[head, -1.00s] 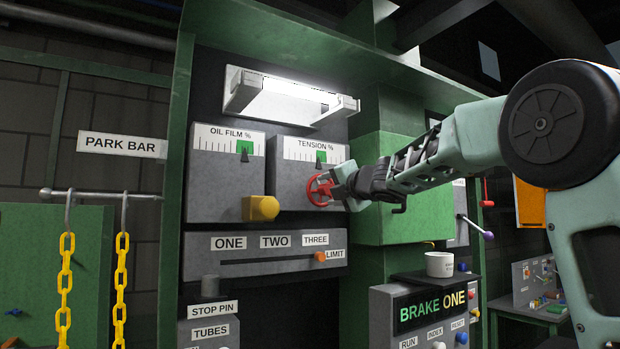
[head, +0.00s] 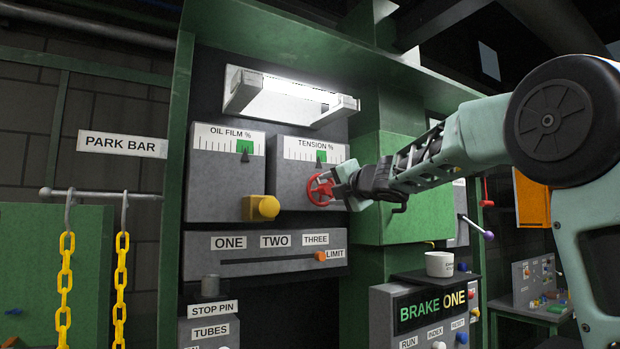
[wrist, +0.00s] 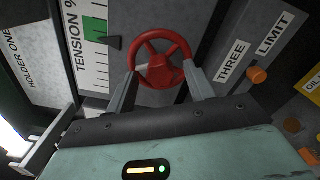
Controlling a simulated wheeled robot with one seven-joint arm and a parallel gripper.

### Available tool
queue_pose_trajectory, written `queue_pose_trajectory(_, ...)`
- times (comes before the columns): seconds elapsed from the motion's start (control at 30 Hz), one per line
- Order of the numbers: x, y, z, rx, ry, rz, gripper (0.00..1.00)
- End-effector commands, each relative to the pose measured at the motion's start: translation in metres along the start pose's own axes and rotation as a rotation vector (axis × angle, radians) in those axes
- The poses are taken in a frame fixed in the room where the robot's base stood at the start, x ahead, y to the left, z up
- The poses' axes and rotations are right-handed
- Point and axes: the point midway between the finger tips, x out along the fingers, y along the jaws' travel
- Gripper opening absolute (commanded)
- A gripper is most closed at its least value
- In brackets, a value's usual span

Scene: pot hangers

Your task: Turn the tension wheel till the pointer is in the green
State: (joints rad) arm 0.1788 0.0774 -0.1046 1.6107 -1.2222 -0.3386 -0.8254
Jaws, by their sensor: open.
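The red tension wheel (head: 320,189) is on the grey panel below the TENSION % gauge (head: 309,149). The gauge's dark pointer (head: 319,159) shows at the green band (head: 322,154) in the head view. In the wrist view the pointer (wrist: 114,43) lies by the end of the green band (wrist: 95,28), seen at a slant. My gripper (head: 338,188) is at the wheel from the right. In the wrist view its fingers stand apart, one on each side of the wheel's rim (wrist: 161,84). I cannot tell whether they touch it.
A yellow knob (head: 263,208) sticks out left of the wheel, under the OIL FILM % gauge (head: 226,147). A lamp (head: 290,98) juts out above. The LIMIT slider's orange knob (head: 320,257) is below. A white cup (head: 439,264) stands on a ledge at lower right.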

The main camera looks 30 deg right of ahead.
Motion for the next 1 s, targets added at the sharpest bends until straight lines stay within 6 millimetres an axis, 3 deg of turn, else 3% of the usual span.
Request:
queue_pose_trajectory(0.43, -0.041, 0.000, 0.001, 0.001, -0.001, 0.000, 0.53)
queue_pose_trajectory(1.0, -0.043, 0.000, -0.001, 0.001, 0.000, 0.000, 0.53)
